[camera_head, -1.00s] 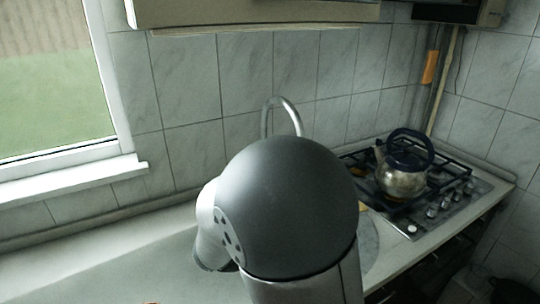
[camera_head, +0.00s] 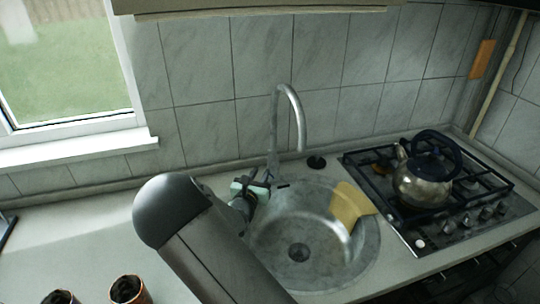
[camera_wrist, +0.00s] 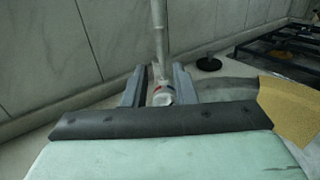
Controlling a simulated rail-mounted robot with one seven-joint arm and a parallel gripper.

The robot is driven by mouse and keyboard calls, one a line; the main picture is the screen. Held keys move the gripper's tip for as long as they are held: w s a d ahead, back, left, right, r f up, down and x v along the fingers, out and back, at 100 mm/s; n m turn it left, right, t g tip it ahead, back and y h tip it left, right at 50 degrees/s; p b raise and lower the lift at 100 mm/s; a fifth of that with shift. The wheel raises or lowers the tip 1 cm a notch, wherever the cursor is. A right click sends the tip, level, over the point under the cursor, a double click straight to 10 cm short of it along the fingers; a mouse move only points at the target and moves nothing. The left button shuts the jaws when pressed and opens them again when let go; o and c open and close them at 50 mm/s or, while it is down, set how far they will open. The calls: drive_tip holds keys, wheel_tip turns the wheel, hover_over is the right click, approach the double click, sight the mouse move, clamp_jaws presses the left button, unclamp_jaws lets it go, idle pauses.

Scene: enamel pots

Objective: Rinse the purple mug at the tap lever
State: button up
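My gripper (camera_head: 268,180) is at the tap's base on the sink's back left edge. In the wrist view its two grey fingers (camera_wrist: 158,86) stand apart, with nothing held. The tap's pale lever or base part (camera_wrist: 161,96), with a small red and blue mark, shows between them; I cannot tell if they touch it. The curved metal tap (camera_head: 297,112) rises behind my gripper in the head view. Two cups, a left one (camera_head: 60,297) and a right one (camera_head: 128,289), are cut by the bottom edge. I cannot make out a purple mug.
The round steel sink (camera_head: 330,272) has a yellow cloth or sponge (camera_head: 350,204) on its right rim. A black plug (camera_head: 316,162) lies behind it. A kettle (camera_head: 422,186) stands on the gas hob (camera_head: 460,226) to the right. The left counter (camera_head: 80,235) is mostly clear.

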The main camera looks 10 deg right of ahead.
sight(269, 158)
drive_tip(key=p+x, duration=0.2)
drive_tip(key=x, duration=0.7)
drive_tip(key=shift+w+d, duration=0.25)
drive_tip(key=shift+w, duration=0.1)
clamp_jaws()
